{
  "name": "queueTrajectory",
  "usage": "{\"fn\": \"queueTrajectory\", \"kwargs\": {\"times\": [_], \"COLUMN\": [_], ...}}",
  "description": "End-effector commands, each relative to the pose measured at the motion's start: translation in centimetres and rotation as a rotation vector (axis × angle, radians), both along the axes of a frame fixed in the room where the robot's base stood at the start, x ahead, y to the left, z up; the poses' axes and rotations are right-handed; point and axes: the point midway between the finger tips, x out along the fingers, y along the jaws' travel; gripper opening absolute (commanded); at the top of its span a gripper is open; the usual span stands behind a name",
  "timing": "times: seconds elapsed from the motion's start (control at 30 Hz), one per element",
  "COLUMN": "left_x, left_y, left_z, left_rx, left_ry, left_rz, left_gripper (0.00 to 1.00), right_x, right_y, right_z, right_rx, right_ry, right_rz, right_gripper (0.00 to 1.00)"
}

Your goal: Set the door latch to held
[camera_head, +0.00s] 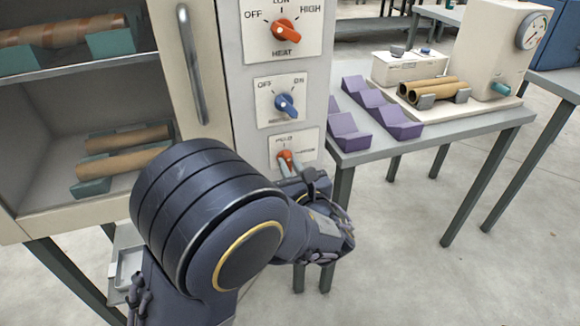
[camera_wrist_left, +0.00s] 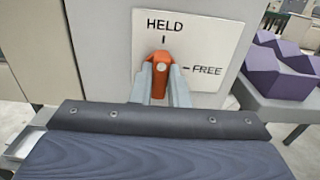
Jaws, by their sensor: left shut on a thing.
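The door latch is an orange knob (camera_head: 285,157) on a white label plate low on the machine's front panel. In the left wrist view the knob (camera_wrist_left: 159,72) stands upright, in line with the HELD mark above it; the FREE mark is to its right. My left gripper (camera_wrist_left: 158,84) is shut on the knob, with one grey finger on each side. In the head view my left arm covers part of the plate, and the gripper (camera_head: 286,166) reaches up to the knob from below. My right gripper is not in view.
Above the latch are a blue OFF/ON knob (camera_head: 285,104) and an orange heat knob (camera_head: 286,32). A door handle (camera_head: 190,64) and open shelves with brown tubes (camera_head: 124,163) are left. A table (camera_head: 440,138) with purple blocks (camera_head: 352,133) stands right.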

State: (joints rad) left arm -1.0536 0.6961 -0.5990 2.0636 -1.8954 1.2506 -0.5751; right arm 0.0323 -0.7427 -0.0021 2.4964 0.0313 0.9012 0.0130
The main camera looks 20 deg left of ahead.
Motion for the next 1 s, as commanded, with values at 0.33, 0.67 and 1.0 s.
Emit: {"fn": "queueTrajectory", "kwargs": {"times": [0.33, 0.67, 1.0], "left_x": [0.0, -1.1, -5.6], "left_y": [0.0, -0.9, -3.9], "left_z": [0.0, 0.1, 0.1], "left_rx": [0.000, 0.000, -0.001], "left_ry": [0.002, 0.001, 0.002], "left_rz": [0.000, -0.003, -0.004], "left_gripper": [0.36, 0.36, 0.36], "right_x": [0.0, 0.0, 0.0], "right_y": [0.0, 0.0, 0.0], "right_z": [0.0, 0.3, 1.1], "right_rx": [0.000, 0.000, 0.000], "right_ry": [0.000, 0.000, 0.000], "right_rz": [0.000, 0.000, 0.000], "right_gripper": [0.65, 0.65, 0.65]}}
